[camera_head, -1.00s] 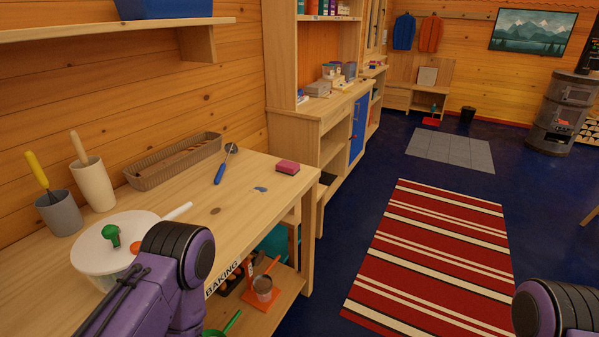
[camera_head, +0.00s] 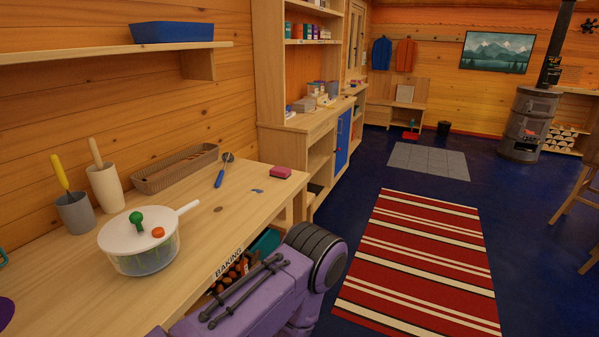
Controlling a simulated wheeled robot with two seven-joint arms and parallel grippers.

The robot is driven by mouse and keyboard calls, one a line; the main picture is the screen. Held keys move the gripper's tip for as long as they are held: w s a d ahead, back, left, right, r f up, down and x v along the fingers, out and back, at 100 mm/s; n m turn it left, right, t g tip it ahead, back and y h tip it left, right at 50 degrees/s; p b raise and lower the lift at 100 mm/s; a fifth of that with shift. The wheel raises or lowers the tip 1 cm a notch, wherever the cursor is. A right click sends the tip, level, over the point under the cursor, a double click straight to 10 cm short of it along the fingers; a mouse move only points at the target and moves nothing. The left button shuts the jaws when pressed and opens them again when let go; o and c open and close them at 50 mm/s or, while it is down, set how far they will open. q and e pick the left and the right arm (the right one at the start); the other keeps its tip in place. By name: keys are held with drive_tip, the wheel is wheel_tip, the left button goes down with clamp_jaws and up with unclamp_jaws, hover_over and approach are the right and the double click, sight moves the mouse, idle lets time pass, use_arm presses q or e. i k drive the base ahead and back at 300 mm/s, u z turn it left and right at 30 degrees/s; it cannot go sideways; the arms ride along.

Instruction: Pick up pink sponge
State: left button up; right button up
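The pink sponge (camera_head: 281,172) lies on the wooden counter (camera_head: 218,222) near its far right end, with a darker band along its lower side. Nothing touches it. A purple arm of mine comes in at the bottom middle, below and in front of the counter's edge, well short of the sponge. Neither gripper shows in the head view, so I cannot see whether they are open or shut.
On the counter are a lidded pot (camera_head: 142,246), a blue-handled tool (camera_head: 224,172), a wicker basket (camera_head: 176,168), a grey cup (camera_head: 75,213) and a cream holder (camera_head: 105,187). A striped rug (camera_head: 415,262) lies on open floor at right.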

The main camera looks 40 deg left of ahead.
sight(278, 171)
drive_tip(key=z, duration=0.1)
drive_tip(key=i, duration=1.5)
drive_tip(key=u, duration=0.75)
drive_tip(key=i, duration=0.95)
drive_tip(key=u, duration=1)
